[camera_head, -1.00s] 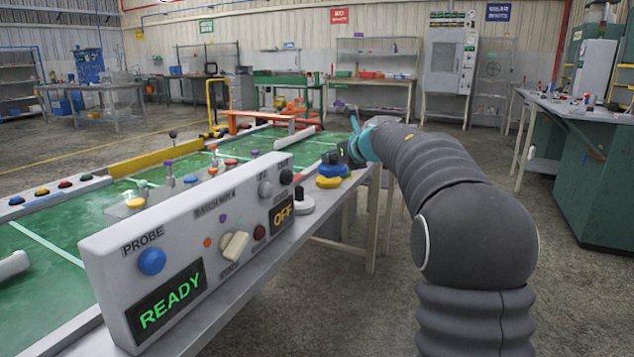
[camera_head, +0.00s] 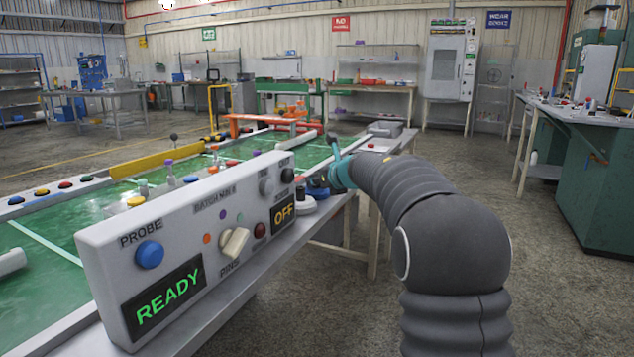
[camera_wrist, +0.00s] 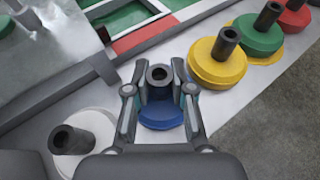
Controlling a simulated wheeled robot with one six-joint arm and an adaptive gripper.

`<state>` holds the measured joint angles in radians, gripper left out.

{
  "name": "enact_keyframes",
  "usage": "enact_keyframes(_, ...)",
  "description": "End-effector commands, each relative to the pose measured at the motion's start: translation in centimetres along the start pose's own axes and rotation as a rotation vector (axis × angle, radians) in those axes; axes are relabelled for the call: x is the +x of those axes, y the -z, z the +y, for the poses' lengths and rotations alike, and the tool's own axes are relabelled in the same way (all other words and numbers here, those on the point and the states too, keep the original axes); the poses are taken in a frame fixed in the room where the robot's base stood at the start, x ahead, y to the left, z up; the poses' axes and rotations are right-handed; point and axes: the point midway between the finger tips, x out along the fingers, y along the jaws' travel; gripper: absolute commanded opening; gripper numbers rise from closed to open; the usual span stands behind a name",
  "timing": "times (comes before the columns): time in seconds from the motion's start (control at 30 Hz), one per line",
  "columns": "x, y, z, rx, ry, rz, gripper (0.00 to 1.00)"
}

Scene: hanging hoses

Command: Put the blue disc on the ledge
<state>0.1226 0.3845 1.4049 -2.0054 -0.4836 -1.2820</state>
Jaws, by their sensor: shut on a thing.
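The blue disc (camera_wrist: 161,114) has a dark hollow post on top and sits between the fingers of my gripper (camera_wrist: 159,72) in the wrist view. My gripper is shut on its post. In the head view my gripper (camera_head: 322,183) is at the table's near edge, behind the control box, and only a small blue part of the disc shows. I cannot tell whether the disc touches the surface below. A pale grey strip (camera_wrist: 222,15) runs along the table edge under the discs; I cannot tell whether it is the ledge.
A yellow disc (camera_wrist: 217,63), a green disc (camera_wrist: 259,36) and a red disc (camera_wrist: 292,17) stand to the right, each with a dark post. A white disc (camera_wrist: 88,130) is at lower left. The control box (camera_head: 190,245) stands close by on the table.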

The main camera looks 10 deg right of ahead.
Motion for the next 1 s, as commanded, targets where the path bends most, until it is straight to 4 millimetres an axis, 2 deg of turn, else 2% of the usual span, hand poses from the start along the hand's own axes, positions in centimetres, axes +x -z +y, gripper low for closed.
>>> enact_keyframes(0.13,0.1,0.3,0.0,0.0,0.0,-0.001,0.0)
enact_keyframes(0.17,0.1,0.3,0.0,0.0,0.0,0.0,0.28)
enact_keyframes(0.23,0.1,0.2,0.0,0.0,0.0,0.0,0.45)
enact_keyframes(0.27,0.1,0.2,0.0,0.0,0.0,0.0,0.48)
enact_keyframes(0.67,-0.5,-0.1,0.0,0.0,0.001,-0.001,0.48)
enact_keyframes(0.87,-3.6,-0.1,0.0,-0.001,0.001,-0.002,0.48)
enact_keyframes(1.0,-6.5,-0.1,0.0,0.0,0.002,-0.002,0.48)
